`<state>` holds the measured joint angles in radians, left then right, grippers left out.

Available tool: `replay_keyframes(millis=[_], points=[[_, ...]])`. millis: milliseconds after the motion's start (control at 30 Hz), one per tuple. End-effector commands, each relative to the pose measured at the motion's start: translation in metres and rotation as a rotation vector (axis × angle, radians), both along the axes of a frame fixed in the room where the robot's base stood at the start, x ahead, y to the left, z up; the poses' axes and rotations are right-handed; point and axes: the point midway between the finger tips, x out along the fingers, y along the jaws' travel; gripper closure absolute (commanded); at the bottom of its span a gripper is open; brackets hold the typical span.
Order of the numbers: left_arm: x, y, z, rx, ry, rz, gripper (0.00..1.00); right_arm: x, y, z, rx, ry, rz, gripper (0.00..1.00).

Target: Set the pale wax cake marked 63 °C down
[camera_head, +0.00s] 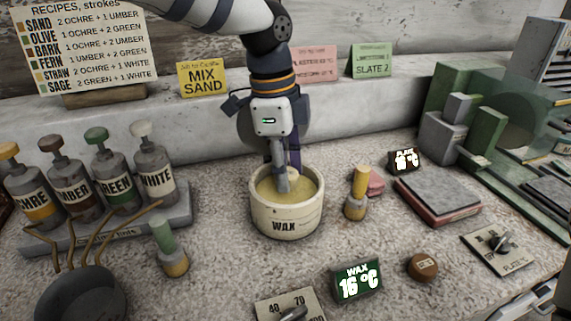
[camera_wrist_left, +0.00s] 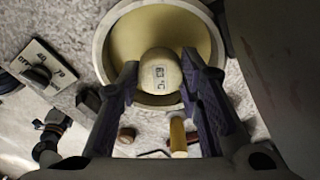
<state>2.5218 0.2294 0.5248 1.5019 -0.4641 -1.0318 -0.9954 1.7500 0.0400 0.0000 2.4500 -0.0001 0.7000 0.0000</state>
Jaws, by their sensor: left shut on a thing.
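The pale wax cake marked 63 °C (camera_wrist_left: 160,72) is a small round piece between the two dark fingers of my left gripper (camera_wrist_left: 159,68) in the left wrist view. The gripper is shut on it. Behind the cake is the cream pot (camera_wrist_left: 104,52) of yellowish wax. In the head view my left gripper (camera_head: 283,186) points down into the mouth of the pot labelled WAX (camera_head: 262,210). The cake is mostly hidden there by the fingers. I cannot tell whether it touches the wax. My right gripper is not in view.
A display reading WAX 16 °C (camera_head: 358,281) and a dial plate (camera_head: 290,306) stand in front of the pot. A brown disc (camera_head: 423,266) lies to the right. A yellow-topped stamp (camera_head: 357,193) is beside the pot; labelled bottles (camera_head: 113,172) stand left.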

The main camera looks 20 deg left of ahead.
Motion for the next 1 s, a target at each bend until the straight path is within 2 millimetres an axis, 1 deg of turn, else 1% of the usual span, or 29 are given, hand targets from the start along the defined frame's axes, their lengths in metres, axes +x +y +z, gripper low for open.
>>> replay_keyframes(millis=[967, 1000], points=[[0.000, 0.000, -0.020, 0.000, 0.001, 0.000, 0.87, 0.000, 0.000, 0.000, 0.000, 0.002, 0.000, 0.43], [0.000, 0.000, -0.020, 0.000, 0.001, 0.000, 0.65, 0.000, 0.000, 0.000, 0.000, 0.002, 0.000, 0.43]])
